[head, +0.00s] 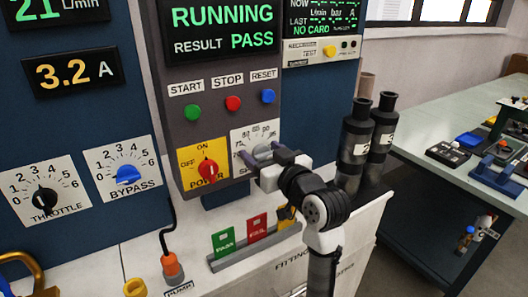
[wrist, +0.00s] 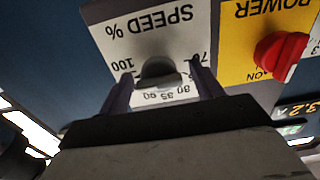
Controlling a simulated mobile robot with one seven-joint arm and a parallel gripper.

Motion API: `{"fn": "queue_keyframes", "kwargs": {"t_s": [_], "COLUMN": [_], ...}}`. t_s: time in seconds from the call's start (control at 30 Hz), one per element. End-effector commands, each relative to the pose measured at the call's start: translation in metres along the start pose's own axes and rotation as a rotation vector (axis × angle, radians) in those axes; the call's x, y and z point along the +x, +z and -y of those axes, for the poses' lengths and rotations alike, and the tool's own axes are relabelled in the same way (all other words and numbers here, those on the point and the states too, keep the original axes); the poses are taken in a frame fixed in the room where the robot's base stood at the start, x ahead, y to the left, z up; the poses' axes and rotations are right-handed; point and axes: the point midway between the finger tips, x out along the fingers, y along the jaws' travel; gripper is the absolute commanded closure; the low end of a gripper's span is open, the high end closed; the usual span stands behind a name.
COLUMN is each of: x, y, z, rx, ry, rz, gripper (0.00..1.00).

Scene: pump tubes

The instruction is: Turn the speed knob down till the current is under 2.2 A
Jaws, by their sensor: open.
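The speed dial plate (wrist: 130,40), white and marked "SPEED %", appears upside down in the wrist view. Its grey knob (wrist: 158,72) sits between the fingers of my gripper (wrist: 161,77). The fingers are open, one on each side of the knob, with a gap visible at each side. In the head view my gripper (head: 263,153) is at the speed dial plate (head: 241,137) and covers much of it. I cannot read the knob's pointer. The current display (head: 75,74) reads 3.2 A.
The red power knob (head: 208,170) on its yellow plate is close to the left of my gripper in the head view. Start, stop and reset buttons (head: 232,103) are above. The screen (head: 222,28) shows RUNNING. Two black cylinders (head: 355,140) stand to the right.

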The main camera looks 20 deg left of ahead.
Motion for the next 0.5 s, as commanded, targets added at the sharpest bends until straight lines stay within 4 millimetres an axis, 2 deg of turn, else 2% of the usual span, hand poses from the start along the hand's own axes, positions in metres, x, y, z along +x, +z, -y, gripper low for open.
{"fn": "queue_keyframes", "kwargs": {"t_s": [0.17,0.5], "x": [-0.0001,-0.0005], "y": [0.0000,-0.0002], "z": [0.0000,0.0000], "rx": [0.000,0.000], "ry": [0.000,0.000], "rz": [0.000,0.000], "gripper": [0.35,0.78]}}
